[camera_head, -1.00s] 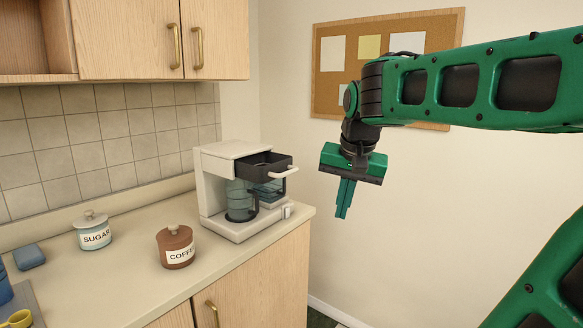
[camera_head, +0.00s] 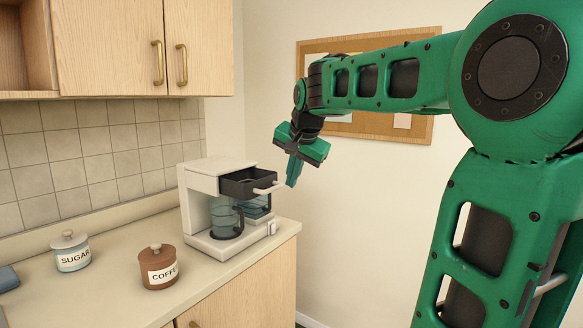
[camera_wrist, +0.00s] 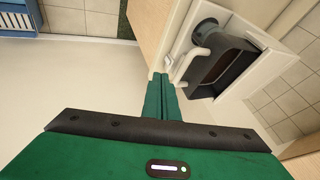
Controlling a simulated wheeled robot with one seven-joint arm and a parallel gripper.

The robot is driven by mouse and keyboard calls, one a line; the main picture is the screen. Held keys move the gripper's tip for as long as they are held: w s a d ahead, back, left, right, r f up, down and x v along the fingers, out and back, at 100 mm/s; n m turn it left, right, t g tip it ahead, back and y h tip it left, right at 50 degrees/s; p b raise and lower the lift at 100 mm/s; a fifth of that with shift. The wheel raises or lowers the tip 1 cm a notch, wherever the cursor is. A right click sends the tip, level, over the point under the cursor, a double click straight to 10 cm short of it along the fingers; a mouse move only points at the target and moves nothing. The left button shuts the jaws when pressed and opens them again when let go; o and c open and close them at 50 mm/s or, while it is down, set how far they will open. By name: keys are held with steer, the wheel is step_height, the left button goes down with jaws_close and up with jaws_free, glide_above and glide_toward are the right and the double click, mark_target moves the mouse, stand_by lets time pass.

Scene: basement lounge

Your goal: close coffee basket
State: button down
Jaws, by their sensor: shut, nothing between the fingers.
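The white coffee maker (camera_head: 203,183) stands upright at the right end of the counter. Its dark coffee basket (camera_head: 246,182) is pulled out at the top and sticks out to the right, with a pale handle (camera_head: 268,188) on its front. The basket (camera_wrist: 216,70) and its handle (camera_wrist: 193,64) also show in the wrist view. A glass carafe (camera_head: 224,215) sits under the basket inside the machine. My green gripper (camera_head: 291,184) is shut and empty, pointing down, just right of the handle in the head view. In the wrist view the fingertips (camera_wrist: 161,76) look near the handle, apart from it.
A brown coffee jar (camera_head: 157,268) and a pale sugar jar (camera_head: 71,252) stand on the counter (camera_head: 112,290) left of the machine. A wooden cupboard (camera_head: 140,48) hangs above. The space right of the counter end is open up to the wall.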

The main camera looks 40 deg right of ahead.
mark_target(253, 184)
steer(key=w, duration=0.1)
steer(key=w+f, duration=0.1)
steer(key=w, duration=0.1)
steer(key=w+a, duration=0.1)
steer(key=shift+w+f, duration=0.15)
steer(key=shift+f, duration=0.25)
steer(key=shift+a, duration=0.1)
